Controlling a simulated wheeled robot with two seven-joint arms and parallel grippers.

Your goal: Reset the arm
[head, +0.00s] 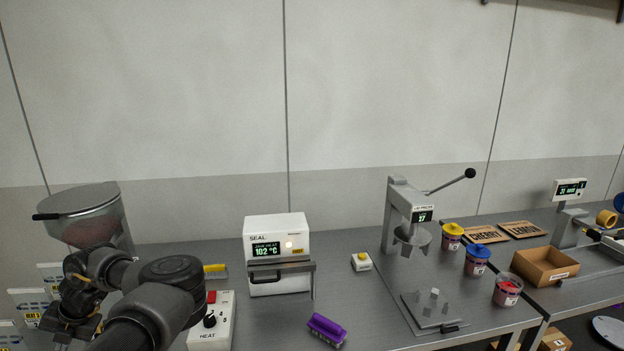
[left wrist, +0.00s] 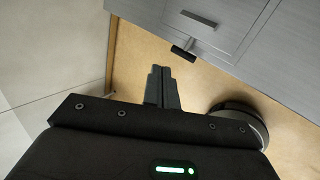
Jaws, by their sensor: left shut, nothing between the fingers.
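My left arm (head: 165,290) comes in at the lower left of the head view, folded in front of the hopper and the heat control box. My left gripper shows in the left wrist view (left wrist: 162,82), with its two dark fingers together and nothing between them. It points down over a tan floor, beside a grey drawer cabinet (left wrist: 215,30), and touches nothing that I can see. In the head view the gripper end is dark and hard to make out among the arm links. My right gripper is not in view.
A hopper (head: 90,215), heat box (head: 222,325), white sealer (head: 275,235) and lever press (head: 398,215) stand on the grey bench. A purple object (head: 327,330), lidded cups (head: 478,262) and a cardboard box (head: 545,268) also sit there. The bench between sealer and press is mostly clear.

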